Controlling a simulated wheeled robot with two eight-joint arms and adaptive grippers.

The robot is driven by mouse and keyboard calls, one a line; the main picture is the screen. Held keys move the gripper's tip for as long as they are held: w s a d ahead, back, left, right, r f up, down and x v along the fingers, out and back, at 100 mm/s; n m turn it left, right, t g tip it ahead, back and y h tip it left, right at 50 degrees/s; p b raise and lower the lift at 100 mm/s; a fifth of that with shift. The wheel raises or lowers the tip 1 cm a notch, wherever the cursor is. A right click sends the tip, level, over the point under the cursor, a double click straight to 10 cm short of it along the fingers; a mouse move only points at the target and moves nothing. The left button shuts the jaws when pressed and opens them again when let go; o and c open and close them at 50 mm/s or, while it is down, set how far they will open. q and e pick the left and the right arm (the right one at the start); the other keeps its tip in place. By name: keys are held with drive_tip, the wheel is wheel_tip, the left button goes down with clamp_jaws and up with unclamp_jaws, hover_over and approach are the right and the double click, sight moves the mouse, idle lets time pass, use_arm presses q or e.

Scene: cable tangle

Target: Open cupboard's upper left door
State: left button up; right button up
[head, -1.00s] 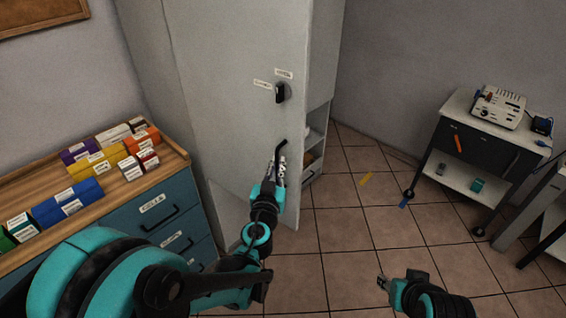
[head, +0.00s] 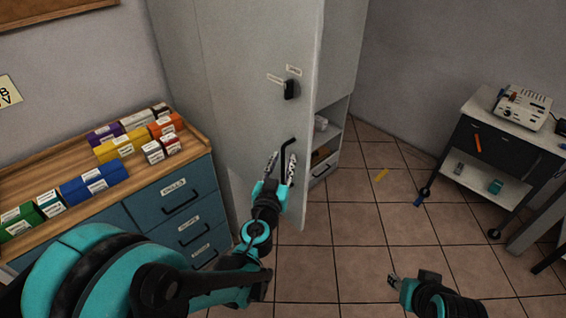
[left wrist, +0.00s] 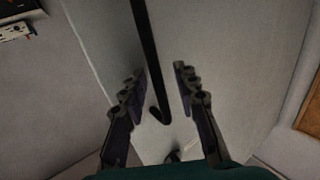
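The tall grey cupboard has a door (head: 245,60) that stands swung out, its free edge toward the right, with shelves showing beyond that edge. The door carries a black knob (head: 289,90) with two small labels and, lower down, a thin bent black bar handle (head: 288,148). My left gripper (head: 279,170) is open at the bar's lower part. In the left wrist view the bar (left wrist: 147,55) runs between the spread fingers (left wrist: 158,88), with gaps on both sides. My right gripper (head: 394,282) is low at the right, away from the cupboard; its finger state is unclear.
A blue drawer cabinet (head: 160,190) with several coloured boxes on its wooden top stands left of the cupboard. A dark cart (head: 490,145) with a white device stands at the right. The tiled floor between is mostly clear, with small yellow and blue pieces.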

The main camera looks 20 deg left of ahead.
use_arm(q)
drive_tip(key=shift+s, duration=0.1)
drive_tip(key=s, duration=0.7)
drive_tip(key=shift+s+d, duration=0.15)
drive_tip(key=shift+d, duration=0.1)
idle(0.4)
